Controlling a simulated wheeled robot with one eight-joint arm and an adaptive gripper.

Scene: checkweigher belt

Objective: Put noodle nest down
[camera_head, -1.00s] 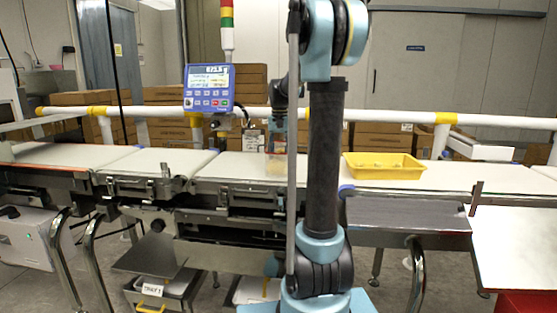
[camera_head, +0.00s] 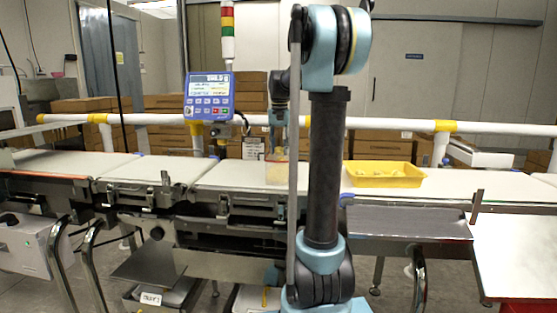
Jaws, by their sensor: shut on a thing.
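My arm hides the tub's right side. A yellow tray (camera_head: 385,183) with several pale yellow pieces stands on the belt to the right.
The blue weigher display (camera_head: 209,96) stands behind the belt, left of my gripper. A white rail (camera_head: 375,123) runs behind the belt. Bare white belt (camera_head: 225,173) lies left of the tub. A labelled bin (camera_head: 150,298) is below.

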